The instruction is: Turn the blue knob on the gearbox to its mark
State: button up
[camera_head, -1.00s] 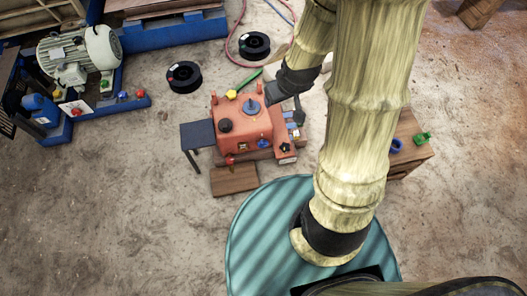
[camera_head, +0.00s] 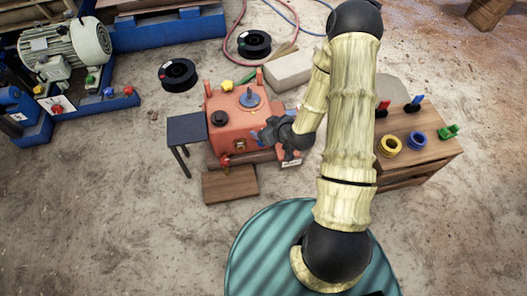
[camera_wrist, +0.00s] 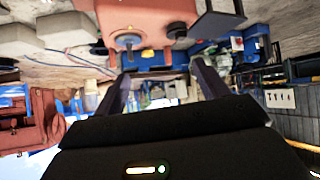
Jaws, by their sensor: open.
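The orange-red gearbox (camera_head: 229,135) stands near the middle of the head view. On its top is a blue knob (camera_head: 249,99) with an upright grip on a round disc. A knob with a blue grip on a round disc (camera_wrist: 128,41) also shows near the gearbox edge in the wrist view, which looks upside down. My gripper (camera_head: 267,134) is at the gearbox's right front side, below and right of the top knob in the picture. In the wrist view my gripper (camera_wrist: 160,82) has its fingers apart with nothing held between them. The mark is too small to make out.
A small dark side table (camera_head: 187,128) stands left of the gearbox, with a wooden board (camera_head: 230,184) in front. A pale block (camera_head: 290,68) lies behind. A wooden table (camera_head: 425,152) with coloured rings and pegs stands at the right. Black spools lie on the floor.

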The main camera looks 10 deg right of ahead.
jog(key=s+f+m+t+h+b, duration=0.1)
jog(key=f+m+t+b, duration=0.1)
jog(key=f+b, duration=0.5)
jog(key=s+d+f+m+t+h+b, duration=0.1)
jog(key=s+f+m+t+b, duration=0.1)
jog(key=f+b, duration=0.6)
jog(key=s+d+f+m+t+h+b, duration=0.1)
jog(key=f+m+t+h+b, duration=0.1)
jog(key=f+b, duration=0.6)
notch_tip(320, 180, down, 7)
jog(key=m+t, duration=0.1)
jog(key=t, duration=0.1)
jog(key=shift+s+f+t, duration=0.15)
jog(key=shift+s+t, duration=0.15)
jog(key=shift+s, duration=0.05)
jog(key=w+b, duration=1)
jog(key=w, duration=0.7)
jog(key=shift+w, duration=0.25)
